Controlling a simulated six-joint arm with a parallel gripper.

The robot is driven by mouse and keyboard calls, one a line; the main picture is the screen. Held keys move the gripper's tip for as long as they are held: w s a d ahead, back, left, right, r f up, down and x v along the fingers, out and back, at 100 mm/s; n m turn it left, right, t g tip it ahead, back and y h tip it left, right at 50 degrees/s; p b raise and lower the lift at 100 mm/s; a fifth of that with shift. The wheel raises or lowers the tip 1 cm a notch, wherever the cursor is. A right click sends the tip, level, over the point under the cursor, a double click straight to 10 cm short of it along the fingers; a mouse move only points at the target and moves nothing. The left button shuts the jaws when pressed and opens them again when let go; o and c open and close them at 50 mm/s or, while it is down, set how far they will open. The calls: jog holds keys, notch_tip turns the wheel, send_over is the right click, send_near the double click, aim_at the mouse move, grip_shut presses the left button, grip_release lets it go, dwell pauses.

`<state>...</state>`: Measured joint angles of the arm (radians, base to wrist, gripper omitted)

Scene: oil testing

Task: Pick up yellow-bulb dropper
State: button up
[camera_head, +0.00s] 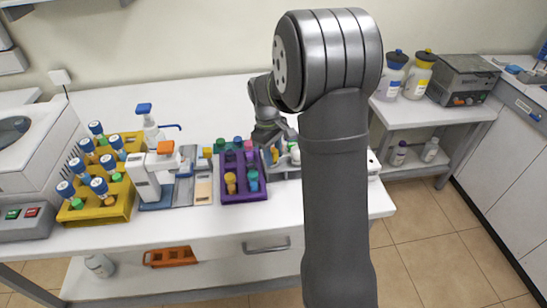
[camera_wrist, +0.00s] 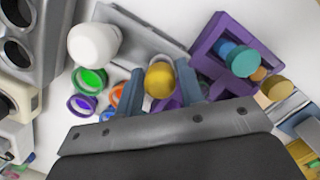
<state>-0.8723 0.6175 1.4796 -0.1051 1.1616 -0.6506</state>
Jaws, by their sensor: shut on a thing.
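The yellow-bulb dropper (camera_wrist: 160,80) sits between the two fingers of my gripper (camera_wrist: 162,88) in the wrist view, and the gripper is shut on it. Its lower part is hidden behind the bulb and the gripper. In the head view my gripper (camera_head: 270,142) is over the bench, at the right side of the purple rack (camera_head: 262,195). A yellow bit of the dropper (camera_head: 275,154) shows just below the fingers there. The purple rack also shows in the wrist view (camera_wrist: 202,48), right of the gripper.
Green (camera_wrist: 91,80), purple and orange rings lie left of my gripper, near a white rounded piece (camera_wrist: 94,44). A teal cap (camera_wrist: 242,61) is in the purple rack. A yellow rack (camera_head: 110,212) with blue-capped bottles stands left. The front bench strip is clear.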

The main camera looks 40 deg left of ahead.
notch_tip(320, 180, up, 9)
jog(key=shift+r, duration=0.1)
jog(key=shift+w+a+r, duration=0.1)
jog(key=shift+w+r, duration=0.05)
jog(key=shift+r, duration=0.05)
jog(key=shift+w+a+r+n, duration=0.1)
jog(key=shift+w+a+n, duration=0.15)
jog(key=shift+n, duration=0.25)
jog(key=w+a+f+n+t+y, duration=0.1)
jog(key=w+a+n, duration=0.3)
jog(key=n, duration=0.4)
jog(key=w+a+f+n, duration=0.3)
jog(key=w+n, duration=0.3)
jog(key=n, duration=0.3)
jog(key=shift+w+a+t+y, duration=0.35)
jog(key=shift+t+y, duration=0.05)
jog(key=shift+o, duration=0.3)
jog(key=c, duration=0.4)
